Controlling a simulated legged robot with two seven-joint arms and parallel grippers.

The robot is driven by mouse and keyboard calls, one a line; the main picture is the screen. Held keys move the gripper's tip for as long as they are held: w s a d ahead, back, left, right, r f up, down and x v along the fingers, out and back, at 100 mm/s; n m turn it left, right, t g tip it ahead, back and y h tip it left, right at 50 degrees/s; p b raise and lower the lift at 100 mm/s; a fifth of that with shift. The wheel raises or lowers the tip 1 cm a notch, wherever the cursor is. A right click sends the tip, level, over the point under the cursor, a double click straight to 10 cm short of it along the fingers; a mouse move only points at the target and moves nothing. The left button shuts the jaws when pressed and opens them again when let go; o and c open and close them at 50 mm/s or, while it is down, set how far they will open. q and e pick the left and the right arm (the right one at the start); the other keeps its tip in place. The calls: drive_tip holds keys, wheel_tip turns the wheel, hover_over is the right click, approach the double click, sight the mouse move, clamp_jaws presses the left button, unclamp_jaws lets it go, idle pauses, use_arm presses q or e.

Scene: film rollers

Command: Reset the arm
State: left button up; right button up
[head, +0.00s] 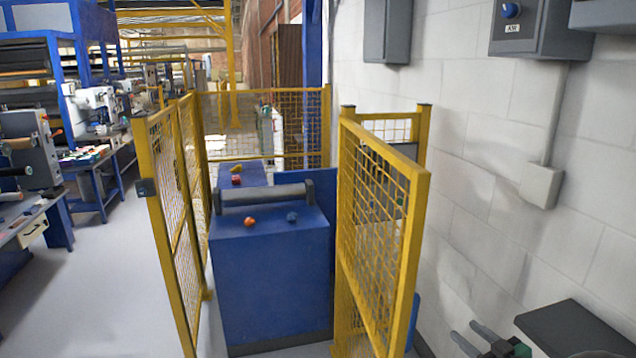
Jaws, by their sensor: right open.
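My right gripper (465,332) shows at the bottom right corner, low beside the white wall. Its two grey fingers are apart and point up and to the left, with nothing seen between them. A small green part shows by its base, and the rest of the arm is cut off by the frame edge. My left gripper and arm are not in view.
The right fence is near my gripper. A dark flat panel (575,328) is at lower right. Grey floor (100,290) is clear at left.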

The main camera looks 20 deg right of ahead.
drive_tip(key=w+a+m+g+h+p, duration=0.1)
drive_tip(key=a+m+g+h+p, duration=0.3)
drive_tip(key=a, duration=0.9)
drive_tip(key=s+a+f+g+y, duration=0.2)
drive_tip(key=s+a+g, duration=0.2)
drive_tip(key=s+a, duration=0.5)
drive_tip(key=s+a+f+n+g+y+p, duration=0.1)
drive_tip(key=s+a+f+g, duration=0.2)
drive_tip(key=s+a, duration=0.6)
drive_tip(key=shift+f+g+y, duration=0.35)
drive_tip(key=shift+g+y, duration=0.05)
drive_tip(key=shift+g, duration=0.7)
drive_tip(key=shift+a, duration=0.3)
